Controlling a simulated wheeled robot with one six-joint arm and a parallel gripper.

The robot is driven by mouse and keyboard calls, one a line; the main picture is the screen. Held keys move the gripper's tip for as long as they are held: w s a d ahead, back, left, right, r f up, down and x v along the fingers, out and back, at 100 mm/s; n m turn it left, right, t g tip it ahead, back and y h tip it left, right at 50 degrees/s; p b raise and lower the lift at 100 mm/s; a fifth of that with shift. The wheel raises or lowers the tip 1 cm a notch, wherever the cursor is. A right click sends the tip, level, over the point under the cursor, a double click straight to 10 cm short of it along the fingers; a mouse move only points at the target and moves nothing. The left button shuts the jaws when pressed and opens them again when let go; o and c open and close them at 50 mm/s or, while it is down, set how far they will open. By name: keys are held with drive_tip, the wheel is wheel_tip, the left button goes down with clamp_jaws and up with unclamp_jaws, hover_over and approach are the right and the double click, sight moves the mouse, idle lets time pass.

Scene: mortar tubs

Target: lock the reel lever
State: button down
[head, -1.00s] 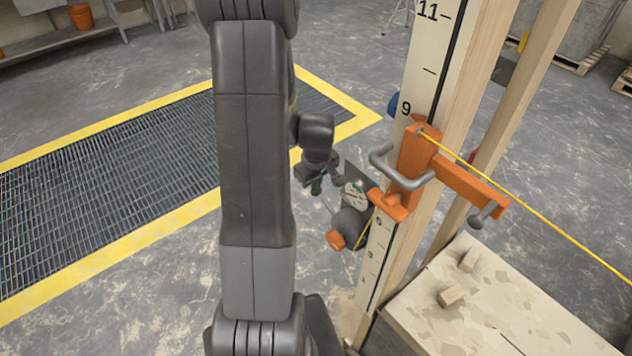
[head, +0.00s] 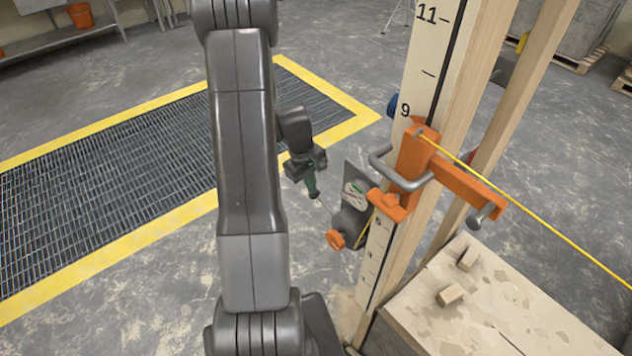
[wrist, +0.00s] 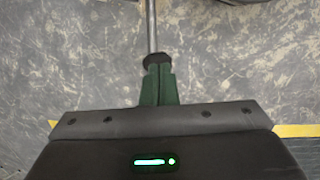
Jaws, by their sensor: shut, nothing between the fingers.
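The reel (head: 350,224) is a dark grey drum low on the left side of the numbered post, with an orange knob (head: 335,240) and a dark plate bearing a white and green label (head: 355,194). My gripper (head: 313,188) is left of the reel, pointing down, with green fingers shut and empty. In the wrist view, the shut fingers (wrist: 158,86) meet a dark round knob at the end of a thin metal rod (wrist: 151,25), which looks like the lever. Whether they touch it I cannot tell. The lever's pivot is not clear.
The numbered post (head: 425,75) carries an orange bracket (head: 412,165) with a grey handle and a taut yellow line running right. A yellow-edged floor grate (head: 110,165) lies left; open floor lies between.

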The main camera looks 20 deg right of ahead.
drive_tip(key=f+g, duration=0.2)
drive_tip(key=w+f+g+h+b, duration=0.1)
drive_tip(key=f+g+h+b, duration=0.1)
drive_tip(key=f+g, duration=0.1)
drive_tip(key=shift+w+a+f+g, duration=0.3)
drive_tip(key=shift+w+a, duration=0.05)
drive_tip(key=shift+w, duration=0.05)
drive_tip(key=shift+r, duration=0.8)
drive_tip(key=b+v, duration=0.1)
drive_tip(key=v, duration=1.2)
drive_tip(key=shift+w+a+r, duration=0.15)
drive_tip(key=shift+w+r, duration=0.1)
drive_tip(key=shift+r, duration=0.05)
drive_tip(key=p+x, duration=0.1)
drive_tip(key=x, duration=1.3)
